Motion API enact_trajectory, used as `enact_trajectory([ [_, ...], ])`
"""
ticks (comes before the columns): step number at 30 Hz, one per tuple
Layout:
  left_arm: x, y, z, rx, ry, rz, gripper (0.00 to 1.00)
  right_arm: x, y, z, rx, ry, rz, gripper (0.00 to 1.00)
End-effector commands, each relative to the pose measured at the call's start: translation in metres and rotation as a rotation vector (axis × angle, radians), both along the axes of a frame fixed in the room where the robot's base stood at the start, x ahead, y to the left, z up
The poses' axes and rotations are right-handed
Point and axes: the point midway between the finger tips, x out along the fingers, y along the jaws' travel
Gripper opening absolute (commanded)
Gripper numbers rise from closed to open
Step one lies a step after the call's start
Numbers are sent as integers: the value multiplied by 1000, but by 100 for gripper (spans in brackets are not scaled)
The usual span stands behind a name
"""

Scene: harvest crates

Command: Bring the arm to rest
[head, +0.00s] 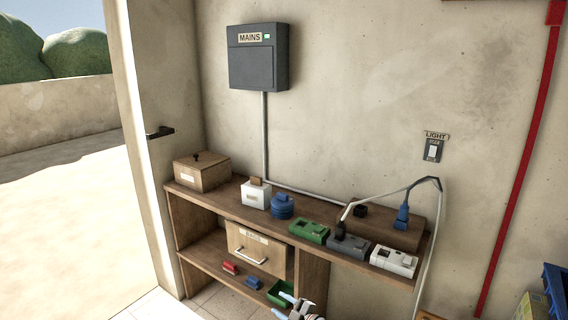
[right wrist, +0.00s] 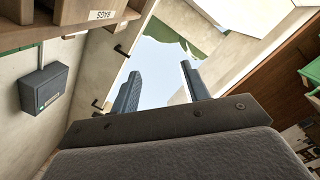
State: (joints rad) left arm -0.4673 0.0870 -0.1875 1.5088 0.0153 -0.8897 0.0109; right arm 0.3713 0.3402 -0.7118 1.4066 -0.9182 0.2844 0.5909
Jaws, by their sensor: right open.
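My right gripper (head: 284,305) shows at the bottom edge of the head view, in front of the lower part of the wooden shelf unit (head: 212,254). Its two light-blue fingers are apart, with nothing between them. In the right wrist view the fingers of my right gripper (right wrist: 160,70) stand apart and empty against the bright doorway. The rest of the right arm is mostly cut off by the frame. My left gripper is in neither view.
A green tray (head: 280,293) lies near the right fingers, with a red block (head: 230,268) and a blue block (head: 254,282) to its left. A drawer (head: 257,247) and a worktop with several chargers stand above. An open doorway is at left.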

Motion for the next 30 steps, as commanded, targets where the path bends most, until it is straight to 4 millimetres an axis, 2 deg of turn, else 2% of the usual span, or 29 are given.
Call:
enact_trajectory([
  [1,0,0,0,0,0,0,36,-8,-6,-16,28,36,-57,45],
  [8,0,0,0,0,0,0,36,-43,-48,-93,106,222,-340,45],
  [14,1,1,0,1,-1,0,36,-98,-89,-173,123,432,-573,45],
  [18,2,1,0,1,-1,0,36,-151,-118,-232,109,602,-720,45],
  [23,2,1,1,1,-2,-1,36,-224,-145,-293,76,803,-857,45],
  [29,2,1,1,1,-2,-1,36,-327,-170,-356,22,1059,-986,45],
  [30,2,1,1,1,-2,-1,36,-349,-173,-367,10,1112,-1006,45],
])
